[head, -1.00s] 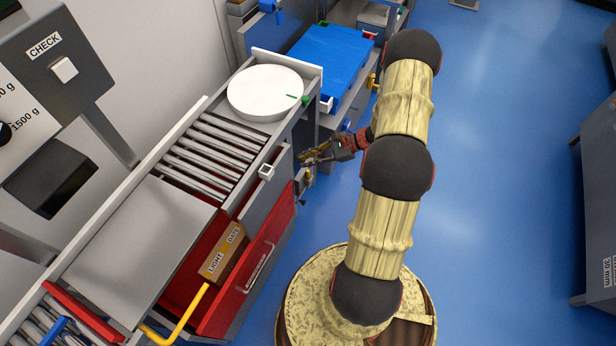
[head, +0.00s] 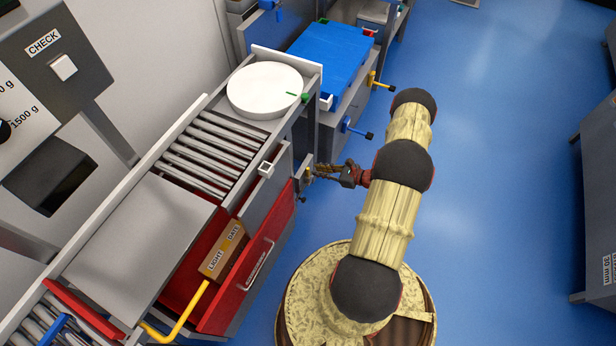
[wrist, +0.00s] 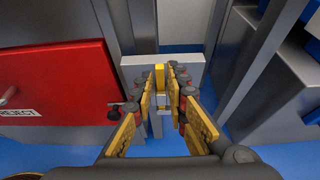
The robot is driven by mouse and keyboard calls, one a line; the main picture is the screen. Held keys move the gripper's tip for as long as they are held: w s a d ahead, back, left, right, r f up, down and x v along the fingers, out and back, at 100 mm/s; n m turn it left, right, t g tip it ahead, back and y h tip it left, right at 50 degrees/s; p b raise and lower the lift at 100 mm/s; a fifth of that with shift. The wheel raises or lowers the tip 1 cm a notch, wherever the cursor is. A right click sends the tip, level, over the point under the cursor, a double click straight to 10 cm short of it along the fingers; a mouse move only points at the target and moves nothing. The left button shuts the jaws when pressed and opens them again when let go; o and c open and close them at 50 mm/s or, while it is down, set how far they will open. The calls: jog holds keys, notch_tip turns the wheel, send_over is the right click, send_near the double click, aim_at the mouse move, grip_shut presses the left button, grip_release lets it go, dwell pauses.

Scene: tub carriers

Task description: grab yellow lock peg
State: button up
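The yellow lock peg (wrist: 160,76) stands upright on a grey block (wrist: 190,70) in the middle of the wrist view. In the head view the peg (head: 308,172) is a small yellow spot beside the carrier's end. My gripper (wrist: 160,88) is open, with one yellow-padded finger on each side of the peg's line. The fingertips look close to the peg, but I cannot tell whether they reach around it. In the head view my gripper (head: 322,170) points left at the peg.
A red drawer front (wrist: 50,85) marked REJECT is left of the gripper. A grey post (wrist: 235,60) stands close on its right. Blue floor is clear to the right.

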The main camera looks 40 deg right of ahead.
aim_at(308, 176)
jog(key=b+x, duration=0.1)
jog(key=x, duration=0.2)
jog(key=shift+w+a+f, duration=0.15)
jog(key=shift+w+f, duration=0.05)
jog(key=shift+w, duration=0.05)
grip_shut()
dwell(0.4)
